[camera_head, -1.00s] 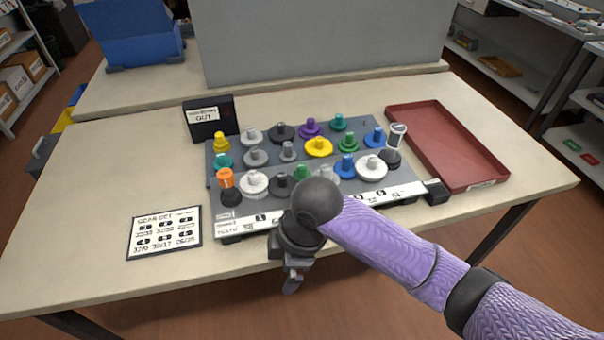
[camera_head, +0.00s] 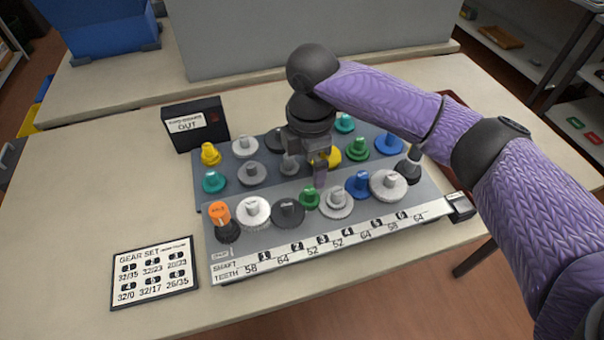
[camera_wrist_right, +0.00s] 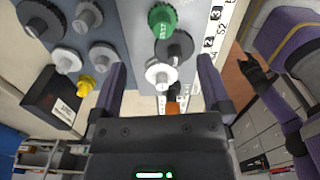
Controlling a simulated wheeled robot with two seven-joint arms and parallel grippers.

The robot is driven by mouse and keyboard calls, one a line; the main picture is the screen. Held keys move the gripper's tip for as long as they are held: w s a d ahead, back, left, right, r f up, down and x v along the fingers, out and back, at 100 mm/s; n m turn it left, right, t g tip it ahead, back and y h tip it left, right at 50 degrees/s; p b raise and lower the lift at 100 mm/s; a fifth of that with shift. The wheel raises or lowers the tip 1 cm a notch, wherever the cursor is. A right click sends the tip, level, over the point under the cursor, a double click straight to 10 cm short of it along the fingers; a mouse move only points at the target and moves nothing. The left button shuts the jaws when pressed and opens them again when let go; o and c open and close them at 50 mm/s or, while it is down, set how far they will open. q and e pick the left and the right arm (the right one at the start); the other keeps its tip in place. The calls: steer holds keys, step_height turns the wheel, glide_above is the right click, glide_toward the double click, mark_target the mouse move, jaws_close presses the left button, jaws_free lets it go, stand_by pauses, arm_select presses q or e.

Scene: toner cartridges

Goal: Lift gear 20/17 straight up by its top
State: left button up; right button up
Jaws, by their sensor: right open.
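Several gears with upright hubs stand on a grey board (camera_head: 238,236). They include a green one (camera_head: 309,198), a dark grey one (camera_head: 288,211), a white one (camera_head: 253,212) and a light grey one (camera_head: 337,203). I cannot read a 20/17 mark on any gear, so I cannot tell which it is. My right gripper (camera_head: 320,172) is open and points down over the middle of the board, partly hiding a yellow gear (camera_head: 333,158). In the right wrist view, the white gear (camera_wrist_right: 158,74) and green gear (camera_wrist_right: 162,20) show between or beyond the open fingers (camera_wrist_right: 162,62).
An orange-topped piece (camera_head: 220,215) stands at the board's left front, and a grey-topped one (camera_head: 408,169) at its right. A black box marked OUT (camera_head: 195,124) stands behind left. A gear set card (camera_head: 154,271) lies front left. My arm mostly hides the red tray (camera_head: 456,99).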

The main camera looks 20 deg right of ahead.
mark_target(310, 190)
steer(key=f+b, duration=0.2)
steer(key=f, duration=0.3)
steer(key=f+b, duration=0.2)
steer(key=f, duration=0.3)
steer(key=shift+s+d, duration=0.1)
steer(key=shift+s, duration=0.1)
steer(key=shift+r, duration=0.15)
steer(key=c, duration=0.7)
arm_select(q)
steer(key=f, duration=0.1)
steer(key=s+a+f, duration=0.2)
steer(key=f, duration=0.1)
steer(key=shift+s, duration=0.1)
arm_select(e)
jaws_close()
